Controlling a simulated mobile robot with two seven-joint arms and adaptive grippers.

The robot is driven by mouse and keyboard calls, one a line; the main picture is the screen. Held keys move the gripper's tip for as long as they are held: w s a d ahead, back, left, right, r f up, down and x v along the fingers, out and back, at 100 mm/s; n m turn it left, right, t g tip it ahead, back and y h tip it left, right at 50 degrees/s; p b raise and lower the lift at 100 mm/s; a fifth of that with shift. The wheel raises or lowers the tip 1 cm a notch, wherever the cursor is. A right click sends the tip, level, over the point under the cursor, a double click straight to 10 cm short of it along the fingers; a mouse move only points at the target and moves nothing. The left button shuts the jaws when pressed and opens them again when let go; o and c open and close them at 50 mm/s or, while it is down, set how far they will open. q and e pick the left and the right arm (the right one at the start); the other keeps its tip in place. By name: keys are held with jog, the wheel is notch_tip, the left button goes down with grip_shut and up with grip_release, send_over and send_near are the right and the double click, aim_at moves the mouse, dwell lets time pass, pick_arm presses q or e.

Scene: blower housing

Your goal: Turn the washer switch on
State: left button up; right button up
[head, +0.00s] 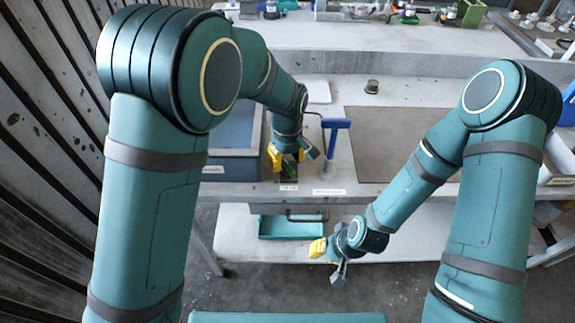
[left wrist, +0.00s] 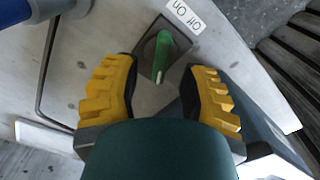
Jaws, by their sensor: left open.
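The washer switch (left wrist: 163,56) is a green knob on a dark square plate, in the upper middle of the left wrist view. A white On/Off label (left wrist: 185,14) is beside it. The knob's narrow, pale-marked end points down in that view, away from the label; I cannot tell which setting this is. My left gripper (left wrist: 160,68) is open, its yellow-padded fingers on either side of the knob with gaps visible. In the head view my left gripper (head: 289,160) is over the bench's front edge and mostly hides the switch. My right gripper (head: 328,260) hangs low before the bench.
A blue T-handled tool (head: 336,124) stands right of my left gripper. A blue tray (head: 232,165) is to the left. A dark mat (head: 400,145) and a small dark item (head: 371,87) lie on the bench. A teal bin (head: 291,228) sits on the lower shelf.

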pick_arm(q)
jog(key=shift+f, duration=0.95)
grip_shut()
jog(key=shift+m, duration=0.4)
jog(key=m, duration=0.4)
jog(key=shift+d+m+p, duration=0.15)
jog(key=shift+m+p, duration=0.15)
jog(key=shift+p, duration=0.1)
jog(key=m, duration=0.6)
jog(key=shift+d, duration=0.25)
jog(key=shift+m+p, duration=0.3)
jog(key=shift+m, duration=0.1)
